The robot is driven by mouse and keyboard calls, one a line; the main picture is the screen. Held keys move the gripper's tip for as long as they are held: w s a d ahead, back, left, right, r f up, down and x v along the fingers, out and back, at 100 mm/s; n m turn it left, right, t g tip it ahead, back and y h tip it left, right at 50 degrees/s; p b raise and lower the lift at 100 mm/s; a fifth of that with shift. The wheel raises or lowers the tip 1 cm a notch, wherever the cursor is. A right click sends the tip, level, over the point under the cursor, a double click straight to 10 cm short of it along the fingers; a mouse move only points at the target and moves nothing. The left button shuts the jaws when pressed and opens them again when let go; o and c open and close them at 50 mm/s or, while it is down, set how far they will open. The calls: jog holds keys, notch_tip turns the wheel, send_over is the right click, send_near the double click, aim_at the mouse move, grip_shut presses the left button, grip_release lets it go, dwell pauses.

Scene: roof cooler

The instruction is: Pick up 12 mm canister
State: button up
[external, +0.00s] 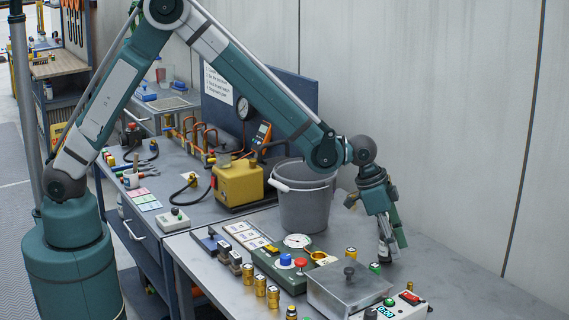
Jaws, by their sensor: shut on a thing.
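My gripper (389,238) points down over the right part of the front bench, behind the grey metal box. It is shut on a small pale, silvery canister (384,251), which shows low between the fingers. Its size marking is too small to read, and the fingers hide part of it. I cannot tell whether its bottom touches the bench. Several brass canisters (260,286) stand in a row at the bench's front edge; their markings are also unreadable.
A grey metal box (347,290) with a black knob stands in front of my gripper. A grey bucket (303,205) is to the left. A green panel (290,262) with a gauge and buttons lies nearby. The bench (470,292) is clear at right, before the wall.

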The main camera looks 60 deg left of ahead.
jog(key=shift+r, duration=0.1)
jog(key=shift+r+p, duration=0.5)
jog(key=shift+r, duration=4.4)
jog(key=shift+a, duration=0.1)
